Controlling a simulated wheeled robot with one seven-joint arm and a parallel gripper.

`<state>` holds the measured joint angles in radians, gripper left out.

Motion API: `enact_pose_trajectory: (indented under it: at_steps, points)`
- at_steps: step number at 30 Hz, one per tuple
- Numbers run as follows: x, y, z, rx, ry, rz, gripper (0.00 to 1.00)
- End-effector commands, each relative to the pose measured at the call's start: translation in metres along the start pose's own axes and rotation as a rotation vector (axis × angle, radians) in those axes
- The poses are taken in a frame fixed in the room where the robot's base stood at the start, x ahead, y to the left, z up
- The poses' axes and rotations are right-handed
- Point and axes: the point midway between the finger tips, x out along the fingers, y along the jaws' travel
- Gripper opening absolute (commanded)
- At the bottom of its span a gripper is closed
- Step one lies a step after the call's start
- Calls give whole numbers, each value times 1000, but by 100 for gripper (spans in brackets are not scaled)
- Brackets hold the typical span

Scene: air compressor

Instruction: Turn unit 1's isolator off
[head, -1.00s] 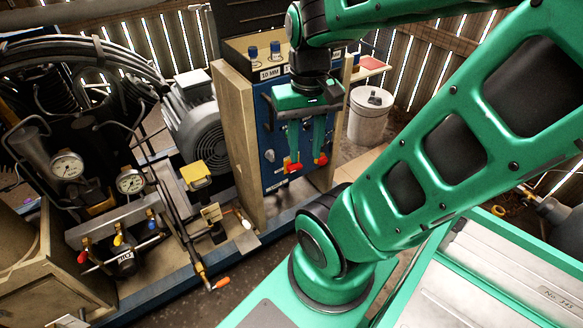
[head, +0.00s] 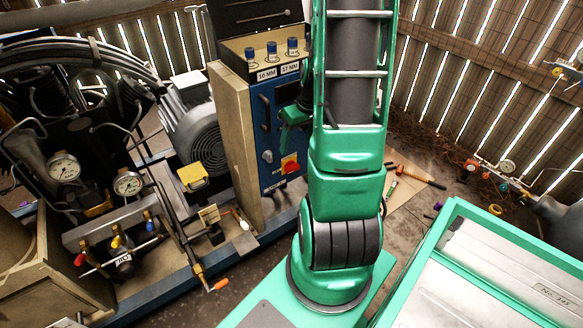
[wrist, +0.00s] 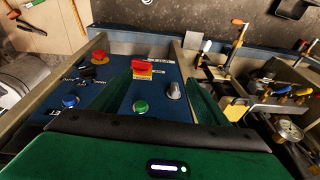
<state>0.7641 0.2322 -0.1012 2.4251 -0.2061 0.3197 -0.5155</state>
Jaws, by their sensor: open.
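The isolator is a red rotary handle on a yellow plate (head: 290,163), low on the blue panel in the head view. In the wrist view the red handle (wrist: 142,67) stands out from its plate, near the left finger's tip. My gripper (wrist: 165,74) is open, its two green fingers pointing along the panel with nothing between them in its grasp. I cannot tell whether a finger touches the handle. In the head view my arm hides most of my gripper (head: 292,120) and the panel's right side. The unit label is too small to read.
The wrist view shows a green button (wrist: 141,106), a blue button (wrist: 69,101), a grey selector (wrist: 174,91) and a red mushroom button (wrist: 98,57). A wooden side board (head: 235,145) edges the panel. Gauges and valves (head: 125,245) stand left. Tools lie on the floor at right.

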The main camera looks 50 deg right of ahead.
Motion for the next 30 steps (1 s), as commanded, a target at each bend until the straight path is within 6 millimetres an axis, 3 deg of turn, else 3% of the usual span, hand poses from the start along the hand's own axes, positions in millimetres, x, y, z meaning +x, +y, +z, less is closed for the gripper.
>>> enact_pose_trajectory:
  at_steps: [3,9,20,30]
  points:
    - [38,22,-6,-5,45,-26,69]
    - [82,48,-13,-8,128,-48,69]
    - [110,60,-18,-7,176,-54,69]
    - [157,56,-26,-7,174,-55,69]
